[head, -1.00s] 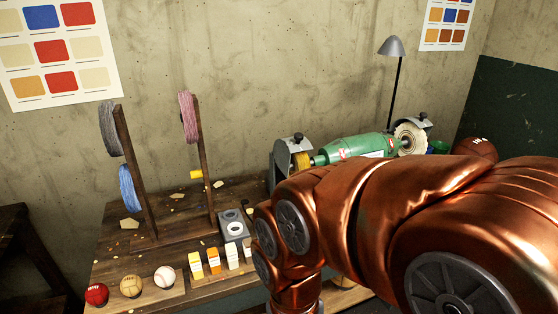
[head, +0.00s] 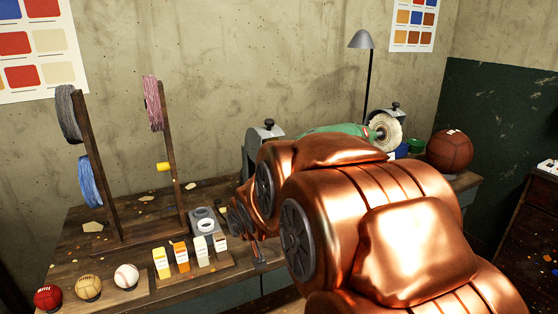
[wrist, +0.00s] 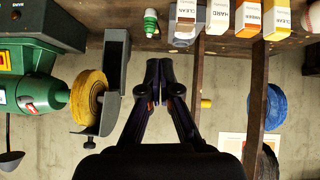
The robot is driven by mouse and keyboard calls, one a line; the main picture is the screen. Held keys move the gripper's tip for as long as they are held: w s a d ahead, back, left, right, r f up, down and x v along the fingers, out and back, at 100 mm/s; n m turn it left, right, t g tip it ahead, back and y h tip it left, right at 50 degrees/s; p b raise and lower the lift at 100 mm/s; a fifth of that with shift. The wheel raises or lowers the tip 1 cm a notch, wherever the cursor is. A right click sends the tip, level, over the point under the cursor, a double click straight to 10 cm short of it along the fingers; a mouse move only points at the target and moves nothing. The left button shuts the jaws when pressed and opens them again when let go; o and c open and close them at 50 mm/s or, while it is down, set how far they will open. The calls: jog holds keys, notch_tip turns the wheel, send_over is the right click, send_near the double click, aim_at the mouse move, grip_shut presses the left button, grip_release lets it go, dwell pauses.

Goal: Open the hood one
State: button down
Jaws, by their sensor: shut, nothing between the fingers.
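The green polishing machine (head: 345,130) stands at the back of the bench, largely behind my copper arm. A grey hood with a black knob (head: 262,134) is at its left end. Another grey hood (head: 394,111) is at the right end, over a white wheel (head: 383,132). In the wrist view the picture is upside down, and a grey hood (wrist: 116,66) stands around a yellow wheel (wrist: 88,101). My gripper (wrist: 159,66) is shut and empty, to the right of that hood in this view and apart from it. My arm hides the lower left hood in the head view.
Wax boxes (head: 181,256) and several balls (head: 126,276) line the bench front. A thread rack (head: 175,165) stands left. A lamp (head: 362,40) and a brown ball (head: 449,150) are at the back right.

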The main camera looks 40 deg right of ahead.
jog(key=w+d+t+h+b, duration=0.2)
jog(key=w+d+t+b, duration=0.25)
jog(key=d, duration=0.35)
jog(key=t+h+b, duration=0.2)
jog(key=t+b, duration=0.8)
jog(key=b, duration=0.1)
send_near(276, 137)
jog(key=x, duration=0.7)
jog(key=shift+w, duration=0.1)
